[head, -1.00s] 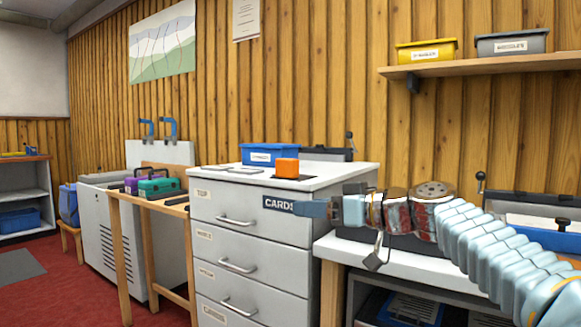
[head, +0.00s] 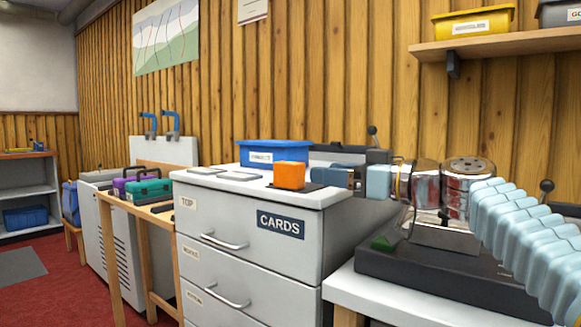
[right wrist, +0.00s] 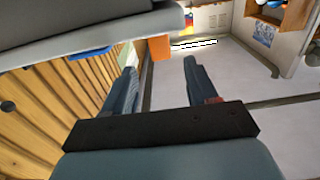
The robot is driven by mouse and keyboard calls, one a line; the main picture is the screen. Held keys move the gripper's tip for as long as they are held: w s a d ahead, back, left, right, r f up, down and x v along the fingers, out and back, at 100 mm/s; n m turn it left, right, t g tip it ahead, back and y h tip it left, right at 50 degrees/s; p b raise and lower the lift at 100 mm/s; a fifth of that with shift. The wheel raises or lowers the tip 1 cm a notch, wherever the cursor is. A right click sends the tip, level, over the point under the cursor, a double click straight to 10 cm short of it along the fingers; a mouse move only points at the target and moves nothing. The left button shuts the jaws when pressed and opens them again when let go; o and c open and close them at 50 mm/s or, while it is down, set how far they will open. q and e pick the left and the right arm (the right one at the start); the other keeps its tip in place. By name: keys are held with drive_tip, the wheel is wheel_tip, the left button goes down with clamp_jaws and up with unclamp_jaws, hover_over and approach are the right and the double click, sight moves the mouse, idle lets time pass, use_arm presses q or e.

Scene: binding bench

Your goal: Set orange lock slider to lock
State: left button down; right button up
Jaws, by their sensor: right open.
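The orange lock slider (head: 289,175) is a small orange block on a dark track on top of the grey drawer cabinet (head: 258,196). My right gripper (head: 316,177) is level with the slider, just to its right in the head view. In the right wrist view the fingers (right wrist: 160,78) are apart with nothing between them. The orange block (right wrist: 158,48) shows there just beyond the fingertips, nearer the left finger. I cannot tell whether a finger touches it. My left gripper is not in view.
A blue tub (head: 273,153) stands behind the slider on the cabinet top. Flat cards (head: 238,176) lie to its left. A dark machine with a lever (head: 372,136) is behind my right gripper. A lower bench (head: 385,290) is at right.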

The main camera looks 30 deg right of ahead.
sight(289, 169)
drive_tip(key=p+x, duration=0.2)
drive_tip(key=x, duration=0.8)
clamp_jaws()
